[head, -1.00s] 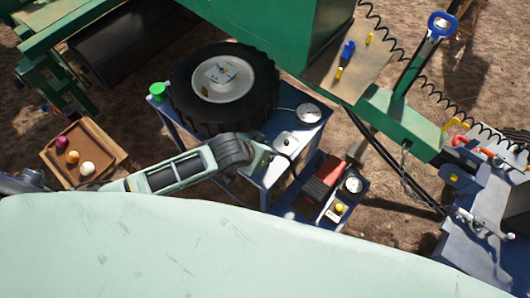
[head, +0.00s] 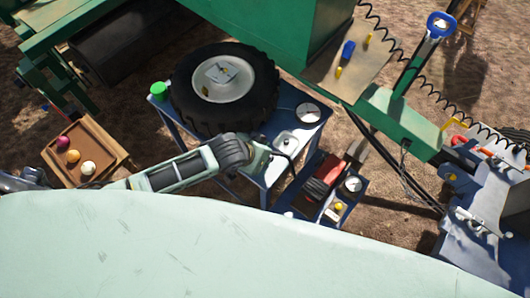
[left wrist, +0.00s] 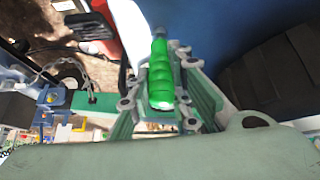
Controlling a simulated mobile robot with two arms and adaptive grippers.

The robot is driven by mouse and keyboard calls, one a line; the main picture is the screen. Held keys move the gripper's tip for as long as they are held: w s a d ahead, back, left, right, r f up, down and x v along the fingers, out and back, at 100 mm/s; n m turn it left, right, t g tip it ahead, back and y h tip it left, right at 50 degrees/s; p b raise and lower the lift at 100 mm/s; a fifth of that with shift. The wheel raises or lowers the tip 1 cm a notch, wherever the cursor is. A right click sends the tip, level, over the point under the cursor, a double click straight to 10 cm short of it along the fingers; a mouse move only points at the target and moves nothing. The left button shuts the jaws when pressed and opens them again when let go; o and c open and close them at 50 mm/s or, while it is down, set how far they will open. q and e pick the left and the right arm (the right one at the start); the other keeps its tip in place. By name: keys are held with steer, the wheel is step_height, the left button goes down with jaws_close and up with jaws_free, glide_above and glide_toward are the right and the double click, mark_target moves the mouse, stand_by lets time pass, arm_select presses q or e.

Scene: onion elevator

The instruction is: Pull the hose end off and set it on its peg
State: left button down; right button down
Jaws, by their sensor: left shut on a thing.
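My left gripper (left wrist: 150,62) is shut on a green ribbed grip (left wrist: 161,84), which I take to be the hose end. The grip lies lengthwise between the fingers, with a grey tip at its far end. In the head view my left gripper (head: 268,157) is over the blue cart (head: 255,180), and the grip is too small or hidden to make out there. Whether the hose end is still seated on a fitting cannot be told. Blue and yellow pegs (head: 348,50) stand on a tan panel of the green machine. My right gripper is out of view.
A big tyre (head: 262,90) and a green cup (head: 158,89) are on the cart. A lower blue shelf (head: 303,208) holds a red tool (head: 325,171). Coiled black cable (head: 424,80) hangs at right.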

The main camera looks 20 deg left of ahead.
arm_select(q)
steer(key=shift+p, duration=0.45)
steer(key=shift+f, duration=0.6)
stand_by(0.5)
steer(key=c, duration=1.5)
jaws_free()
steer(key=shift+c, duration=0.2)
steer(key=o, duration=0.4)
